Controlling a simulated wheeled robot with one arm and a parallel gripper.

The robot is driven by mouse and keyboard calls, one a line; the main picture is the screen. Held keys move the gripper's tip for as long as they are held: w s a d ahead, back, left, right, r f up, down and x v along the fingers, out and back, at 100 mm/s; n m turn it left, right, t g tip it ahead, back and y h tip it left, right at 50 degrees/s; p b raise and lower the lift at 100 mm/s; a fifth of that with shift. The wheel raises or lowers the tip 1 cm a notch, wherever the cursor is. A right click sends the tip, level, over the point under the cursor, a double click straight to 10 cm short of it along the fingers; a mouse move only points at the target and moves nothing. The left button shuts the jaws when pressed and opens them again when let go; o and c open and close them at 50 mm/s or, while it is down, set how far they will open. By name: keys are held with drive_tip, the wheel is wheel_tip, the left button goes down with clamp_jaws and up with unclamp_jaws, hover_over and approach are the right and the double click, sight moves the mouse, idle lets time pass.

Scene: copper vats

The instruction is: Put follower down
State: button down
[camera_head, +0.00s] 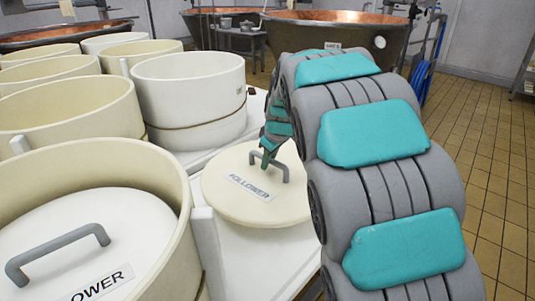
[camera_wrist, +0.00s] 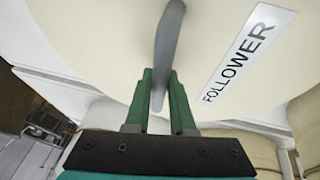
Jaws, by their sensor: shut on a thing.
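The follower (camera_head: 230,207) is a round cream disc with a grey handle and a "FOLLOWER" label. In the head view it is at the white table's right part, beside the moulds. It looks level and at or just above the tabletop; I cannot tell whether it touches. My gripper (camera_head: 267,160) is over it, with green fingers at the handle. In the wrist view the follower (camera_wrist: 225,100) fills the upper part, and my gripper (camera_wrist: 160,95) has its two fingers shut on either side of the grey handle (camera_wrist: 168,45).
Several cream moulds (camera_head: 190,85) crowd the white table (camera_head: 250,260) on the left. The nearest mould (camera_head: 170,240) holds another white follower (camera_head: 60,245) with a grey handle. Copper vats (camera_head: 340,35) stand behind. Tiled floor (camera_head: 485,180) is open at the right.

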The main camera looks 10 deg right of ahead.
sight(269, 173)
drive_tip(key=shift+f, duration=2.65)
drive_tip(key=c, duration=0.8)
unclamp_jaws()
drive_tip(key=shift+o, duration=0.2)
drive_tip(key=shift+s, duration=0.1)
drive_tip(key=v, duration=1.2)
drive_tip(key=s+f+m+g, duration=0.2)
drive_tip(key=s+f, duration=0.2)
drive_tip(key=s, duration=0.9)
drive_tip(key=s+f+m+g, duration=0.2)
drive_tip(key=s+f+m, duration=0.1)
drive_tip(key=s, duration=0.9)
drive_tip(key=s+a+f+m+g+h, duration=0.1)
drive_tip(key=s+f, duration=0.4)
drive_tip(key=s, duration=0.8)
drive_tip(key=shift+s+m+g, duration=0.35)
drive_tip(key=shift+m+g, duration=0.45)
